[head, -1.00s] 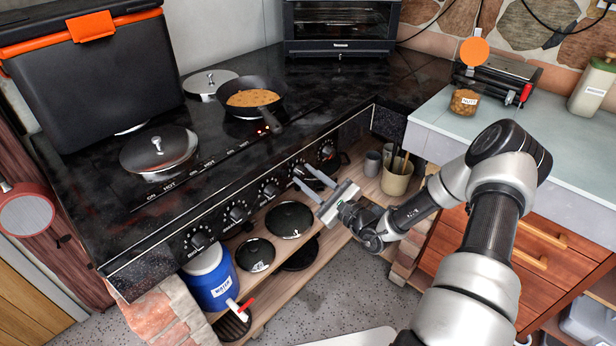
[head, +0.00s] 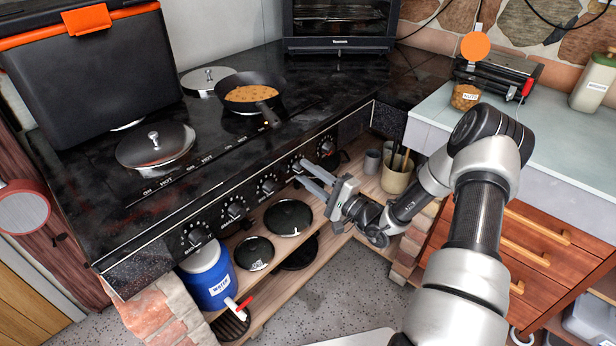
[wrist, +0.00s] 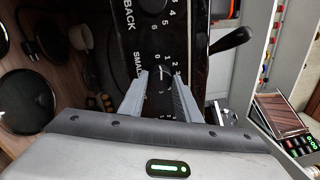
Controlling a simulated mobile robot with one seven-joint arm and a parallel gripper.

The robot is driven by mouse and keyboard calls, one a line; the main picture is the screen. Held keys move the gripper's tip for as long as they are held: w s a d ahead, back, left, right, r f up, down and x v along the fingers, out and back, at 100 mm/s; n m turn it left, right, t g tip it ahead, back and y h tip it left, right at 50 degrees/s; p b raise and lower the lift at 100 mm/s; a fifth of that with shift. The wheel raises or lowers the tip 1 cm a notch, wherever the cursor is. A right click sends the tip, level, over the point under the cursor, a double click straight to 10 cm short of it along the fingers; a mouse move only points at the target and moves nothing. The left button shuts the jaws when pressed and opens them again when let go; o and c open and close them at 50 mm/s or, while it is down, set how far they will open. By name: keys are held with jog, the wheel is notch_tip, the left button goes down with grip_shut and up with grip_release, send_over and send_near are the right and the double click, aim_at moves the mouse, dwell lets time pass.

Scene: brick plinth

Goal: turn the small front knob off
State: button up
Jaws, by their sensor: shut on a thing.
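The small front knob (head: 298,166) is a dark dial on the black stove's slanted front panel, second from the right end of the row. My gripper (head: 301,171) reaches it from the lower right and is shut on it. In the wrist view the two grey fingers of my gripper (wrist: 160,80) stand on either side of the knob (wrist: 161,72). The "SMALL" label shows to its left, partly covered by a finger. Numbers show around the dial, but its exact setting is hard to read.
Another knob (head: 326,148) sits just right of the held one, and several more run to the left. A frying pan (head: 251,94) with food stands on the back hob; its handle points toward the panel. A lower shelf (head: 262,222) holds pans. A counter (head: 560,160) stands at right.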

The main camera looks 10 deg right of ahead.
jog(key=shift+n, duration=0.7)
jog(key=o, duration=1.1)
jog(key=shift+c, duration=0.2)
jog(key=p+v, duration=0.1)
jog(key=v, duration=1.6)
jog(key=shift+d, duration=0.25)
jog(key=shift+s, duration=0.1)
